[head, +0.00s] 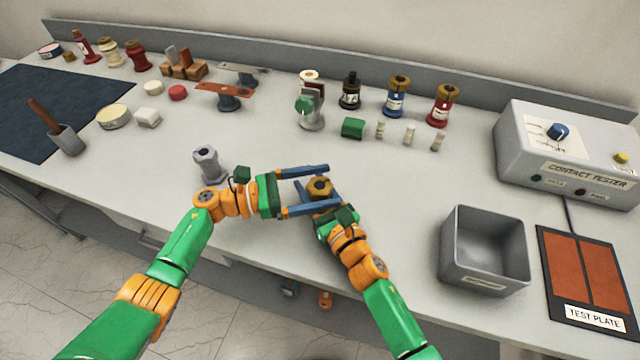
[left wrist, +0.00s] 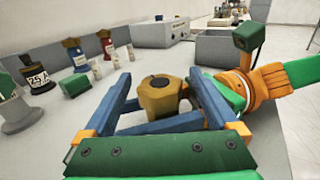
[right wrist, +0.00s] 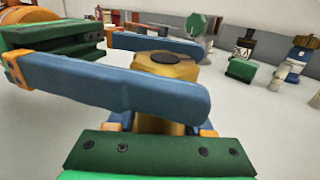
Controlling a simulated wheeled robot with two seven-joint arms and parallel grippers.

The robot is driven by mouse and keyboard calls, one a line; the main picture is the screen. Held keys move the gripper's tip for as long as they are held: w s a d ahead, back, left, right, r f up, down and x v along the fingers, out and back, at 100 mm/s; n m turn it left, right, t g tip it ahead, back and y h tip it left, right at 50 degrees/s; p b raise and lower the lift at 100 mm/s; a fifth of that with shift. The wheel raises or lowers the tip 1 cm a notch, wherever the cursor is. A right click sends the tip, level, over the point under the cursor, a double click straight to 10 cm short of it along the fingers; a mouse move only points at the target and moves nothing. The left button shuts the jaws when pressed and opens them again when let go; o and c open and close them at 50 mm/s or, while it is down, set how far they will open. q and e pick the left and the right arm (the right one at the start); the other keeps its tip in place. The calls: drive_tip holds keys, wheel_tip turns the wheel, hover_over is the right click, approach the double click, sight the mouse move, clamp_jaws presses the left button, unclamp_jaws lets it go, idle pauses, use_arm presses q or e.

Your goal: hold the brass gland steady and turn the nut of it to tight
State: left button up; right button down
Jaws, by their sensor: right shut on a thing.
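The brass gland (head: 319,186), with a hexagonal nut and dark round top, stands upright near the table's front middle. It also shows in the left wrist view (left wrist: 160,97) and right wrist view (right wrist: 160,68). My left gripper (head: 332,188) comes from the left and is open, one blue finger on each side of the upper nut; whether they touch it I cannot tell. My right gripper (head: 320,202) comes from the front and is shut on the gland lower down, its fingers mostly hidden under the left gripper's fingers. The gland's base is hidden.
A grey bolt-like fitting (head: 208,163) stands close to my left wrist. A grey bin (head: 485,250), a test plate (head: 592,275) and a contact tester (head: 570,150) are on the right. Bushings and small parts line the back. The table between is clear.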

use_arm(q)
drive_tip(key=v, duration=1.2)
drive_tip(key=shift+w, duration=0.1)
use_arm(e)
drive_tip(key=shift+c, duration=1.1)
unclamp_jaws()
